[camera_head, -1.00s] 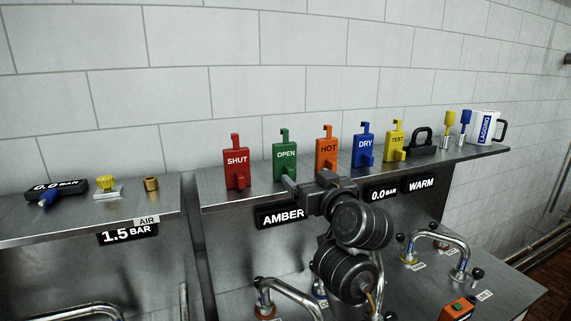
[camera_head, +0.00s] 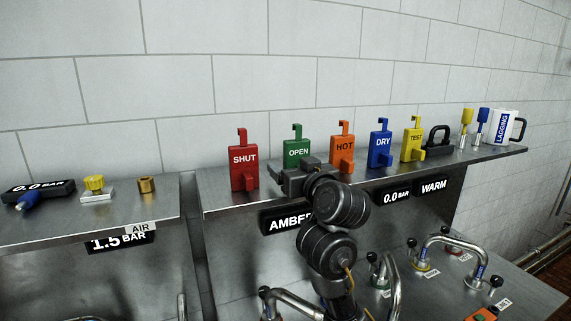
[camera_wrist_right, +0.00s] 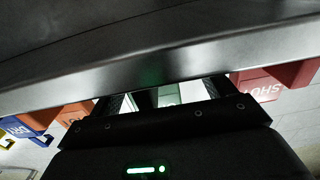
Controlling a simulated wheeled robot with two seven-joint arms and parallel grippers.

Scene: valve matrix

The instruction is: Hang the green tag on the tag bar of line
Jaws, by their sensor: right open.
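The green tag (camera_head: 297,148), marked OPEN with a hook on top, stands upright on the steel shelf between the red SHUT tag (camera_head: 243,165) and the orange HOT tag (camera_head: 342,147). My right gripper (camera_head: 278,174) is open in front of it and covers its lower part. In the right wrist view the gripper (camera_wrist_right: 165,96) has its fingers apart, with a pale, greenish patch seen between them. Contact with the tag cannot be told. My left gripper is not in view. I cannot make out a tag bar.
The shelf's front edge (camera_wrist_right: 160,65) crosses close before the gripper in the right wrist view. The blue DRY tag (camera_head: 380,148), yellow TEST tag (camera_head: 412,144), black padlock (camera_head: 439,142) and white LAGGING mug (camera_head: 502,127) stand further right. Bent pipes (camera_head: 452,242) lie below.

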